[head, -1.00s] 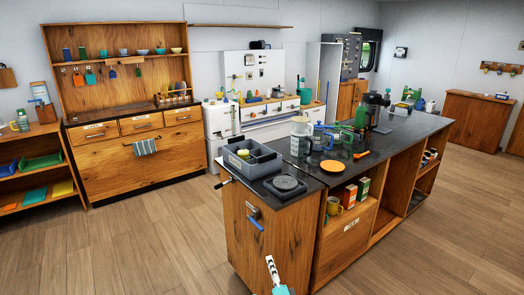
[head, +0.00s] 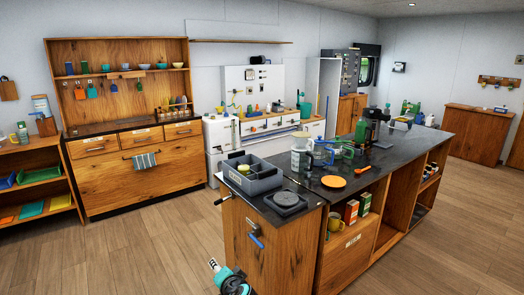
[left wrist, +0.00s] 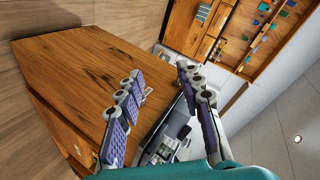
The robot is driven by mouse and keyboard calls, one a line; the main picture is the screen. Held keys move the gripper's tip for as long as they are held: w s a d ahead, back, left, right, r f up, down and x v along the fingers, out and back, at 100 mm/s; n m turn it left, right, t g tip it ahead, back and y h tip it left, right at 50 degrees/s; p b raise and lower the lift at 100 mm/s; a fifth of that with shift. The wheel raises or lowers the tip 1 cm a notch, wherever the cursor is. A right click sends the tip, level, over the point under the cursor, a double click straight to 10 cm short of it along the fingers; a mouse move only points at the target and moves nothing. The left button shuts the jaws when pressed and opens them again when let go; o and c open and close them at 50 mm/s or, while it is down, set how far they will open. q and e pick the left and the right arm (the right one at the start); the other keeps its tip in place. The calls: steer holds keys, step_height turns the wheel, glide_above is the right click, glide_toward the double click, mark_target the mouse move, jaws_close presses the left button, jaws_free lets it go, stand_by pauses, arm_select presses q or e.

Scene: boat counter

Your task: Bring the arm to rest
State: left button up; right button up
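My left gripper (left wrist: 160,72) is open in the left wrist view. Its two purple-padded fingers stand apart with nothing between them. The wooden end of the island (left wrist: 85,70) lies beyond the fingers. In the head view, a teal and dark part of my arm, with a striped black-and-white piece, shows at the bottom edge, in front of the island's end panel (head: 262,250). My right gripper is in neither view.
A wooden cabinet (head: 135,178) stands at the back left. The wooden floor (head: 140,245) left of the island is clear.

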arm_select(q)
steer(key=s+a+r+n+g+h, duration=0.1)
steer(key=s+a+n+g, duration=0.15)
steer(key=s, duration=0.45)
steer(key=s+a+r+n+g+h, duration=0.1)
steer(key=s+a+r, duration=0.15)
steer(key=s, duration=0.35)
steer(key=s+f+n+h, duration=0.2)
steer(key=s+n+h, duration=0.1)
steer(key=s, duration=1.3)
steer(key=shift+d+f+g+h, duration=0.3)
steer(key=shift+f+g, duration=0.1)
steer(key=shift+g, duration=0.05)
